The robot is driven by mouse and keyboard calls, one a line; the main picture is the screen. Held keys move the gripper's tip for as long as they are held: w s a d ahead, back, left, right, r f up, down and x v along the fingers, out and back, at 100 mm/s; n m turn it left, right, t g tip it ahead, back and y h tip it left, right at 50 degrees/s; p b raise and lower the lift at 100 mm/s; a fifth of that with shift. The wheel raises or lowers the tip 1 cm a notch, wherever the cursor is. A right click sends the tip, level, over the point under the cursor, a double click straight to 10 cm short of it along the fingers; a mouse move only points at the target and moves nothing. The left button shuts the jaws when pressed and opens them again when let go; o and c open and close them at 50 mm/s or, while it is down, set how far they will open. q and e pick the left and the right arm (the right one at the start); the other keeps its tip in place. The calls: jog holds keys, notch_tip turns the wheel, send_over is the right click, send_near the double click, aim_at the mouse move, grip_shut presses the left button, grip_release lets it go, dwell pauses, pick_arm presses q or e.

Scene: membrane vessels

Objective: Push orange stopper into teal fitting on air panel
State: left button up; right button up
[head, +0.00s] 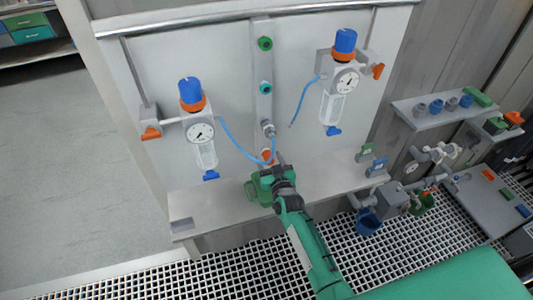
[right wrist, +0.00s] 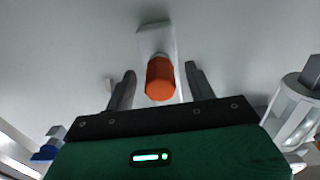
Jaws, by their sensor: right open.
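The orange stopper (head: 266,154) shows at the lower end of the grey upright bar on the air panel, partly hidden by my right gripper (head: 270,167). In the right wrist view the orange stopper (right wrist: 160,80) lies between the two spread fingers of my right gripper (right wrist: 160,70), with a gap on each side. A light grey plate (right wrist: 155,38) is behind it. The teal fitting (head: 265,88) is on the bar's middle, above the stopper and gripper, with a dark opening. My left gripper is not in view.
A green fitting (head: 265,43) tops the bar; a grey fitting (head: 268,129) is below the teal one. A blue hose (head: 238,146) loops near my right gripper. Regulators with gauges flank the bar, left (head: 200,132) and right (head: 345,82). A ledge (head: 215,203) runs below.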

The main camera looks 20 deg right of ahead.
aim_at(271, 163)
dwell(0.8)
grip_shut()
jog(key=shift+s+p, duration=0.1)
jog(key=shift+p, duration=0.25)
jog(key=shift+s, duration=0.15)
jog(key=shift+s+r+p, duration=0.1)
jog(key=shift+s+p, duration=0.3)
jog(key=shift+s, duration=0.25)
jog(key=shift+s+d+p, duration=0.1)
jog(key=shift+s+p, duration=1)
jog(key=shift+s, duration=1)
